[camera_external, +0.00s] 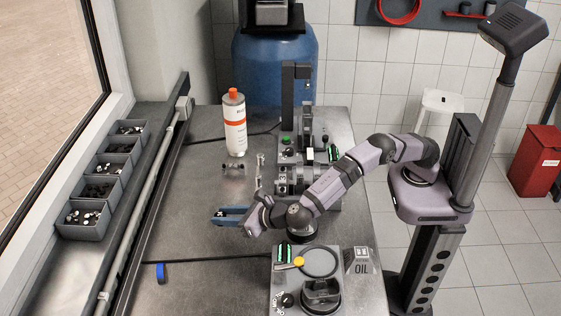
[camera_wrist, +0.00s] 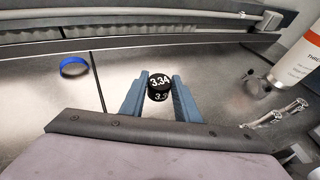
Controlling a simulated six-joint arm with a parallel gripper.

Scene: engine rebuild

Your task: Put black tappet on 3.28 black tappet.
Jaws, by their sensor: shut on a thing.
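My gripper (camera_wrist: 158,84) has two blue fingers, shut on a black tappet (camera_wrist: 158,94) at their tips. The tappet is a small black cylinder with "3.34" in white on its top and partly cut-off white digits on its side. In the external view my gripper (camera_external: 218,216) reaches left over the metal table, left of the engine block (camera_external: 290,181); the tappet cannot be made out there. No tappet marked 3.28 can be read in either view.
Grey bins (camera_external: 84,219) of small parts line the window sill. A white bottle with an orange cap (camera_external: 234,125) stands at the back. A blue ring (camera_external: 160,273) lies front left. Metal rods (camera_wrist: 277,115) lie right of my gripper. A scale-like device (camera_external: 318,262) stands in front.

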